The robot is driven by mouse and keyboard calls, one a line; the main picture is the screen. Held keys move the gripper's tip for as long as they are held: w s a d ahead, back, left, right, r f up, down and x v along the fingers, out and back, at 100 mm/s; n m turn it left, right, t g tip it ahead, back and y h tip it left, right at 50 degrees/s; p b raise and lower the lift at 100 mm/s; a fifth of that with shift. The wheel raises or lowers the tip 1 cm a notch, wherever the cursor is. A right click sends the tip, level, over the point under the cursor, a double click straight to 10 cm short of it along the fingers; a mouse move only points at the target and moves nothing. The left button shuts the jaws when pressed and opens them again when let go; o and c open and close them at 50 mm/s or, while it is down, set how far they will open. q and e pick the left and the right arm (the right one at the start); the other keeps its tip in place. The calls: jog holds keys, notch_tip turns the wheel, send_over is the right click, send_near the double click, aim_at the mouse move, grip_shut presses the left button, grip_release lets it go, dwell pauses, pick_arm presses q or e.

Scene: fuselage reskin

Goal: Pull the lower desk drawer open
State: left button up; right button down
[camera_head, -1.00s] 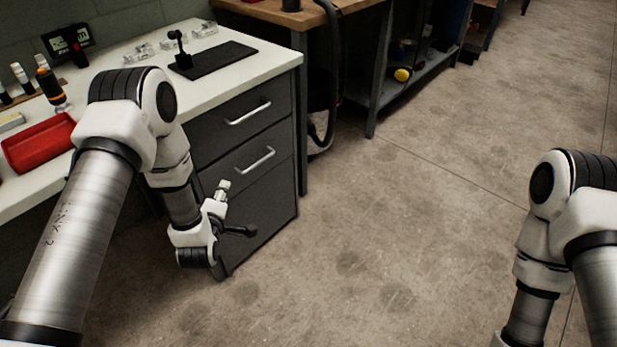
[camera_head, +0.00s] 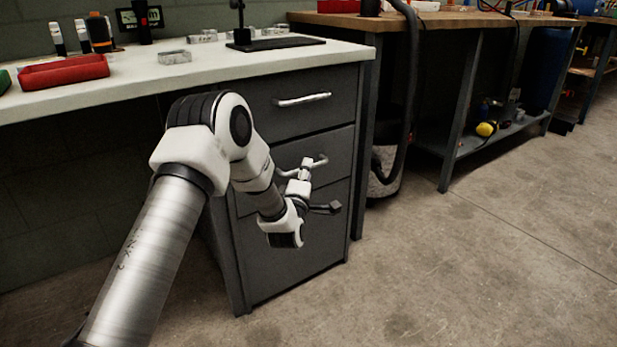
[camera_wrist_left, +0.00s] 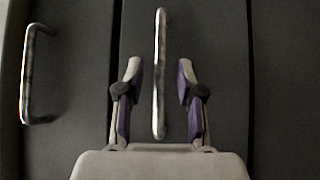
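The desk (camera_head: 190,76) has a dark grey drawer unit. The upper drawer (camera_head: 335,85) with its metal bar handle (camera_head: 302,99) is shut. The lower drawer (camera_head: 335,147), below it, is also shut. Its handle (camera_head: 320,160) is partly hidden by my left gripper (camera_head: 321,187). In the left wrist view my left gripper (camera_wrist_left: 160,75) is open, one finger on each side of the lower drawer's handle (camera_wrist_left: 160,40). Neither finger visibly touches it; I cannot tell how deep they reach. The upper handle (camera_wrist_left: 30,75) shows at left. My right gripper is not in view.
A plain grey panel (camera_head: 290,255) lies below the lower drawer. A red tray (camera_head: 62,73), bottles and a black mat (camera_head: 275,44) are on the desk top. A workbench (camera_head: 450,20) with a hanging hose stands to the right. The floor at front right is clear.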

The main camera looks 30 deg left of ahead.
pick_arm(q)
jog(key=shift+x, duration=1.15)
grip_shut()
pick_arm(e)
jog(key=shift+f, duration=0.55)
pick_arm(q)
jog(key=shift+d, duration=0.1)
